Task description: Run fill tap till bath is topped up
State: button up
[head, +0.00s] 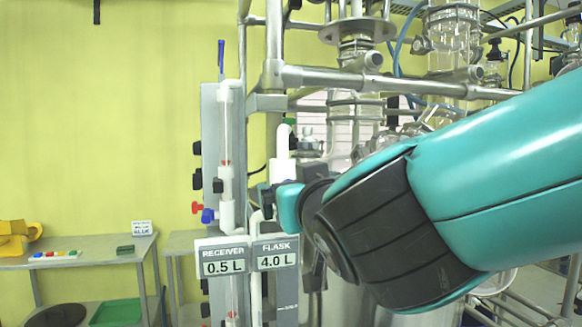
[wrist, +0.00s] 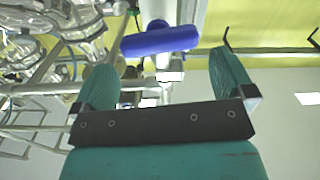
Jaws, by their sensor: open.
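In the wrist view a blue tap handle (wrist: 160,40) on a white fitting lies across the space between my fingertips, just beyond them; I see no contact. In the head view a blue handle (head: 208,215) sits low on the white tubing, and a blue lever (head: 221,55) stands upright at the top. I cannot tell for certain which tap the wrist view shows. My gripper (head: 290,200) is partly hidden by my arm in the head view. In the wrist view my gripper (wrist: 163,65) is open and empty. I cannot make out the bath or its level.
Labels read RECEIVER 0.5 L (head: 223,261) and FLASK 4.0 L (head: 276,256). A red handle (head: 196,207) is beside the low blue one. Metal frame tubes (head: 330,78) and glassware (head: 355,115) crowd the right. A grey table (head: 95,252) stands at left.

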aim_at(288, 179)
jog(key=p+x, duration=0.2)
jog(key=x, duration=0.4)
jog(key=shift+w+p, duration=0.3)
jog(key=shift+w, duration=0.05)
jog(key=shift+c, duration=0.2)
